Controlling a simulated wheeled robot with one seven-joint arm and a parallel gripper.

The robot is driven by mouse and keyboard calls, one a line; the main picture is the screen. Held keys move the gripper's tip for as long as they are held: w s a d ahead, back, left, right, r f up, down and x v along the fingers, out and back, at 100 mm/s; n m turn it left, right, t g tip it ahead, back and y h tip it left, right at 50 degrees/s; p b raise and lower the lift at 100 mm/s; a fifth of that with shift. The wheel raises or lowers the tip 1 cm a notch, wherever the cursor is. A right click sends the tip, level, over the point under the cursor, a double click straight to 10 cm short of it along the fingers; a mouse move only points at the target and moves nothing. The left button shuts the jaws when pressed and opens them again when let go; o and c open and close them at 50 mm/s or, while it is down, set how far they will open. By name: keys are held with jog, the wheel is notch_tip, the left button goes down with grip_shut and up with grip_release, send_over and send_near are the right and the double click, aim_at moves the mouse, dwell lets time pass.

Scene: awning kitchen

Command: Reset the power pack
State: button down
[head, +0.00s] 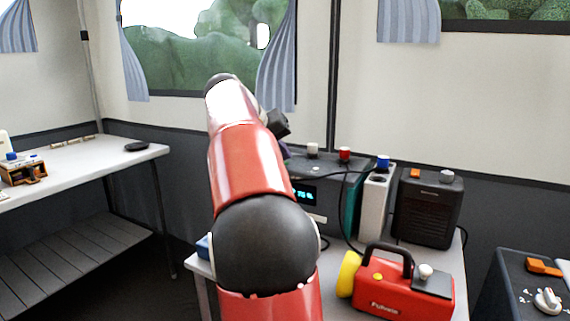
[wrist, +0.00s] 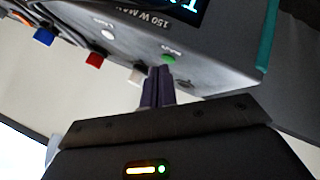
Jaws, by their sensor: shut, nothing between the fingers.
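The power pack (head: 352,212) is a teal and grey box with a lit display, standing on the small table behind my arm. In the wrist view its grey panel (wrist: 215,62) fills the upper part, upside down, with "150 W MAX" lettering. A green button (wrist: 169,59) and a white button (wrist: 107,34) sit on that panel. My gripper (wrist: 160,72) is shut and empty, its dark fingertips right at the green button. I cannot tell whether they touch or press it. In the head view my arm hides most of the gripper and the pack's left part.
A red lantern (head: 390,288) and a black heater-like box (head: 428,210) stand to the right. A white side table (head: 85,160) is at left.

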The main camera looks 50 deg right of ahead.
jog(key=shift+f, duration=0.3)
dwell(0.4)
jog(key=shift+r+p, duration=0.6)
jog(key=shift+r, duration=0.15)
notch_tip(320, 180, up, 3)
jog(key=p, duration=0.2)
jog(key=shift+f+p, duration=0.1)
jog(key=shift+p, duration=0.25)
jog(key=shift+r+p, duration=0.4)
jog(key=shift+r, duration=0.7)
jog(key=shift+a, duration=0.1)
